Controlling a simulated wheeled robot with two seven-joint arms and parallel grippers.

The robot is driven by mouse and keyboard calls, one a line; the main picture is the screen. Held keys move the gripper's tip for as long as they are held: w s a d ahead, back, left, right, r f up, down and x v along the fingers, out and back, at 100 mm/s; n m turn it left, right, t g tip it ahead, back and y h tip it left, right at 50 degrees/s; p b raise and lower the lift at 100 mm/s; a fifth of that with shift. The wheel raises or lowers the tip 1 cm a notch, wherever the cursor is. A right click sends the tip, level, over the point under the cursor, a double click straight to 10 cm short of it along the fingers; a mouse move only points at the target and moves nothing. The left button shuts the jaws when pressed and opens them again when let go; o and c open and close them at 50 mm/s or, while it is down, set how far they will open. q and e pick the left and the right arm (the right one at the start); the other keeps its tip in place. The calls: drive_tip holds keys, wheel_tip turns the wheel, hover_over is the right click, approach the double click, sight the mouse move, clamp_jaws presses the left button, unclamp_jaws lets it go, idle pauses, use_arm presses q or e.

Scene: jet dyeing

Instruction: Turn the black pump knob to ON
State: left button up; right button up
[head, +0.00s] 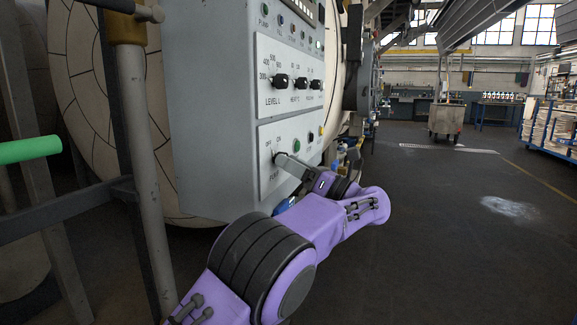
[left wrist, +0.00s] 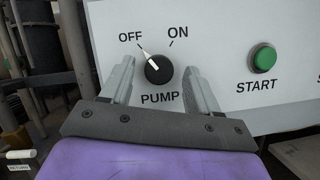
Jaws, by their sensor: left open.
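The black pump knob (left wrist: 158,69) sits on a pale panel, with OFF printed at its upper left and ON at its upper right. Its white pointer is turned toward OFF. My left gripper (left wrist: 160,85) is open, with one finger on each side of the knob and gaps visible between the fingers and the knob. In the head view, my left gripper (head: 292,164) reaches the lower panel of the grey control box and largely hides the knob (head: 279,157) there. My right gripper is not in view.
A green START button (left wrist: 263,58) is right of the knob. Three black knobs (head: 281,81) are on the panel above. A grey post (head: 143,150) and rails stand to the left. The floor (head: 450,200) at right is clear.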

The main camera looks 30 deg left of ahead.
use_arm(q)
drive_tip(key=shift+s+a+r, duration=0.1)
drive_tip(key=shift+a+r, duration=0.1)
drive_tip(key=shift+a, duration=0.3)
drive_tip(key=c, duration=1)
drive_tip(key=shift+c, duration=0.2)
